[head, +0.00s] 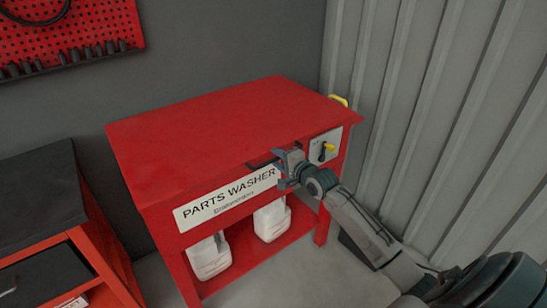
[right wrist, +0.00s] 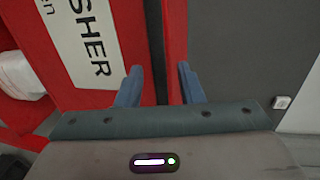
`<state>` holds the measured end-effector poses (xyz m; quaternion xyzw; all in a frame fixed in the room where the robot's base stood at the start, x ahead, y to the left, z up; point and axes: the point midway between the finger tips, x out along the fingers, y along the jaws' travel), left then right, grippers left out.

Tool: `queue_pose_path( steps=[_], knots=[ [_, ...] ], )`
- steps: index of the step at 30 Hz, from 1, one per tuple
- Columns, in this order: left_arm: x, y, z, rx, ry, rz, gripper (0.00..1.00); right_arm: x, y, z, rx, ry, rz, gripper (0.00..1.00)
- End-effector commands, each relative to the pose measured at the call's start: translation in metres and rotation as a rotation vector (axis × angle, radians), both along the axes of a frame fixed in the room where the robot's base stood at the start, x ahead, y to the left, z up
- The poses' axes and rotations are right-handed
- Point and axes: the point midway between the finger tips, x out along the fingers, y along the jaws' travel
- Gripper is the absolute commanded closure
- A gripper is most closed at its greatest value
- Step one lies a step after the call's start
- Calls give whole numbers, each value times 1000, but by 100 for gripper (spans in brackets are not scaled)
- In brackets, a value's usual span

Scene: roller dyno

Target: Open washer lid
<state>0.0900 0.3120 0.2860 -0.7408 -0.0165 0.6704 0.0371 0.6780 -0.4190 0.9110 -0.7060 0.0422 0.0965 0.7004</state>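The parts washer is a red cabinet with a white "PARTS WASHER" label (head: 228,199) on its front. Its flat red lid (head: 215,130) is down and closed. My right gripper (head: 281,166) is at the front edge of the lid, right of the label's end, beside a dark slot or handle area. In the right wrist view the two blue-grey fingers (right wrist: 161,80) are apart, with the lid's red edge strip (right wrist: 175,40) seen between them. Whether they touch it I cannot tell. My left gripper is in neither view.
A switch panel with a yellow knob (head: 327,149) is right of the gripper. White jugs (head: 210,256) stand on the washer's lower shelf. A corrugated wall (head: 430,100) is close on the right. A dark-topped red cabinet (head: 40,205) stands left; a red pegboard (head: 75,35) hangs behind.

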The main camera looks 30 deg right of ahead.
Motion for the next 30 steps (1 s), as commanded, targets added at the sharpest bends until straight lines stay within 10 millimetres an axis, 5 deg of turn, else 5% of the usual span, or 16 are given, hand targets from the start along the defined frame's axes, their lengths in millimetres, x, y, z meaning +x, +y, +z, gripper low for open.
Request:
queue_pose_path(
  steps=[6, 17, 23, 30],
  knots=[
    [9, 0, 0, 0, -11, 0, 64, 23, 2, -4, 1, 0, -1, 66],
    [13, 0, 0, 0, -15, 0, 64, 28, 2, -6, -1, 1, -1, 66],
    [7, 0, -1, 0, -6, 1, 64, 28, 2, -7, -1, 2, -1, 100],
    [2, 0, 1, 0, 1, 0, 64, 28, 2, -6, -1, 12, -1, 100]
  ],
)
